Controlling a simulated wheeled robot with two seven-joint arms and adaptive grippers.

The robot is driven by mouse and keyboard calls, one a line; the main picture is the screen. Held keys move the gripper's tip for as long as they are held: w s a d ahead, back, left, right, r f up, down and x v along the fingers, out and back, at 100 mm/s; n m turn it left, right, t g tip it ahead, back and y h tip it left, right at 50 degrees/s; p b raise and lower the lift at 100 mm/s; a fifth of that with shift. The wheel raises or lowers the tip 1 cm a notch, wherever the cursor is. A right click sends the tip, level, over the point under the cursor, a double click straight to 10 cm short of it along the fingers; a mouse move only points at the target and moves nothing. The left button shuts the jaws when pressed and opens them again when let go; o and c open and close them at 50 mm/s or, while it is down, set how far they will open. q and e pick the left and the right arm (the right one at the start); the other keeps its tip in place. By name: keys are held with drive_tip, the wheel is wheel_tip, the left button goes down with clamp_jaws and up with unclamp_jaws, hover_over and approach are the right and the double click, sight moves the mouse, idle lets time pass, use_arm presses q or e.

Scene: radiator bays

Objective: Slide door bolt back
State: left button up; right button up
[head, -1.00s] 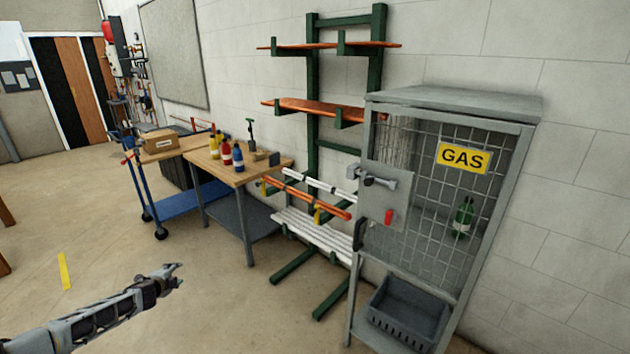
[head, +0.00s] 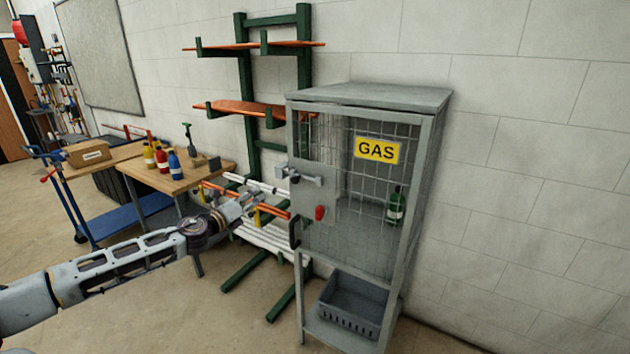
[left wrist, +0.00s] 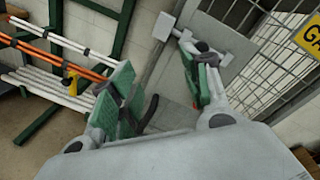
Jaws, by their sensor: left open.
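The grey gas cabinet (head: 370,97) stands against the wall, with a mesh door and a yellow GAS sign (head: 377,150). My right gripper is out of view.
A green rack (head: 246,90) with copper and white pipes stands left of the cabinet, behind my left gripper. A workbench (head: 190,182) with several bottles and a blue cart (head: 125,213) are farther left. A grey crate (head: 353,303) sits low in the cabinet. Front floor is clear.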

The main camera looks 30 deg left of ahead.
sight(295, 178)
use_arm(q)
drive_tip(key=d+r+m+h, duration=0.1)
drive_tip(key=d+r+m, duration=0.1)
drive_tip(key=d+m, duration=0.4)
drive_tip(key=shift+w+d+r+m+t, duration=0.15)
drive_tip(key=shift+w+d+m+t, duration=0.25)
drive_tip(key=shift+m, duration=1.2)
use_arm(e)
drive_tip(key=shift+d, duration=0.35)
use_arm(q)
drive_tip(key=shift+a, duration=0.15)
drive_tip(key=shift+w, duration=0.2)
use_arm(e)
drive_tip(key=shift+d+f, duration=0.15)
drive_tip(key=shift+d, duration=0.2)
use_arm(q)
drive_tip(key=shift+w+b, duration=1.1)
drive_tip(key=shift+w, duration=0.1)
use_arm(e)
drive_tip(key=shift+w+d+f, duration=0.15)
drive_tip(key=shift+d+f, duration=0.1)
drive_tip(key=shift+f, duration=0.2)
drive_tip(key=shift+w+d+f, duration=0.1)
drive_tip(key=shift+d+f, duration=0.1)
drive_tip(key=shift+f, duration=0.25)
